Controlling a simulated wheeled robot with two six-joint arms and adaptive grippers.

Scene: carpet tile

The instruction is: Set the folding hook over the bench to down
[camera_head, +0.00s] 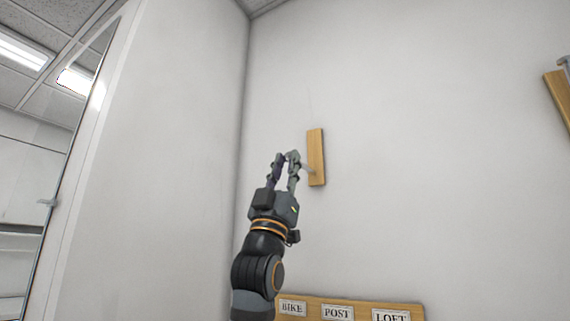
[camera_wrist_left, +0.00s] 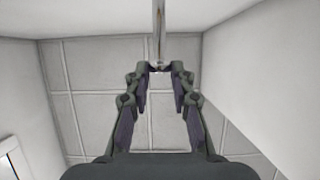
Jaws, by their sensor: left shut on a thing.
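A narrow upright wooden plate (camera_head: 316,150) is fixed to the white wall, right of my left gripper. A small pale metal part (camera_head: 308,170) shows at its lower left edge. In the left wrist view a shiny metal bar, the folding hook (camera_wrist_left: 159,30), runs from the top edge down to between the fingertips. My left gripper (camera_head: 286,155) reaches up beside the plate; it also shows in the left wrist view (camera_wrist_left: 157,71), shut on the hook's end. The gripper hides part of the hook in the head view. My right gripper is not in view.
A wooden rail (camera_head: 354,303) with labels BIKE, POST and LOFT is on the wall below. Another tilted wooden board (camera_head: 557,98) with a metal piece is at the right edge. A wall corner lies left of my arm. The wall between is bare.

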